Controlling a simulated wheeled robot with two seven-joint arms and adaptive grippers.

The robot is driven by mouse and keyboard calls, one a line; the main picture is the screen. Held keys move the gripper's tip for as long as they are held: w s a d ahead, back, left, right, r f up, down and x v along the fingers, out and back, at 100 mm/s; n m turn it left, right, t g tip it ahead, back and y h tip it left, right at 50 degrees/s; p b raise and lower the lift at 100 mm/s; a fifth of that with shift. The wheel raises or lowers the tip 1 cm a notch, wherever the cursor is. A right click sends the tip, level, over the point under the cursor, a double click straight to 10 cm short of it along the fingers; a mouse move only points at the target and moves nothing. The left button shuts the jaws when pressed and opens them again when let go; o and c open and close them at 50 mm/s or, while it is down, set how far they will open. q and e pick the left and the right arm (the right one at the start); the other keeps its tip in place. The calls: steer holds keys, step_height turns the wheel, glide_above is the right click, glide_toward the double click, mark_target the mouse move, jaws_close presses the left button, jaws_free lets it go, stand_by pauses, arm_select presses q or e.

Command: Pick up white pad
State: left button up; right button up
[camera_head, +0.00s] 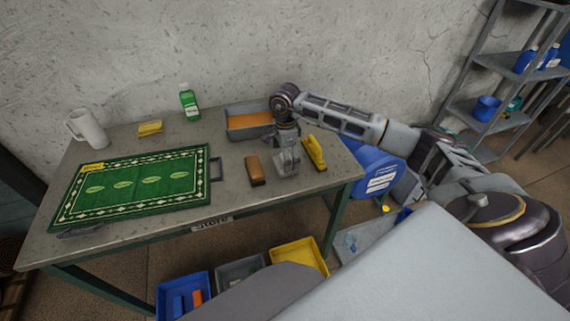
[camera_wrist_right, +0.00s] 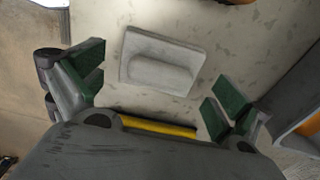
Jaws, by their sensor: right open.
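The white pad (camera_wrist_right: 163,60) shows in the right wrist view as a pale, flat rectangle with a raised block on top, lying on the table. My right gripper (camera_wrist_right: 150,90) is open and empty above the table, its green-lined fingers spread to either side, with the pad a little beyond the fingertips. The gripper (camera_head: 288,161) also shows in the head view, pointing down near the table's right end. My left gripper is not in view.
A brown brush (camera_head: 254,170) lies left of the gripper and a yellow brush (camera_head: 315,152) right of it. A tray with orange contents (camera_head: 236,135) stands behind. A green rug (camera_head: 135,186), yellow sponge (camera_head: 150,128), green bottle (camera_head: 189,103) and white jug (camera_head: 87,129) are farther left.

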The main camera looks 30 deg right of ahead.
steer(key=shift+f, duration=1.05)
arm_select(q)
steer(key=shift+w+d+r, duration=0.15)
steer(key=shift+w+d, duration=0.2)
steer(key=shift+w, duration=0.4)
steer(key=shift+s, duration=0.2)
arm_select(e)
steer(key=shift+c, duration=0.4)
steer(key=c, duration=0.8)
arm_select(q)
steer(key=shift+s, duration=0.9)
arm_select(e)
steer(key=shift+c, duration=0.2)
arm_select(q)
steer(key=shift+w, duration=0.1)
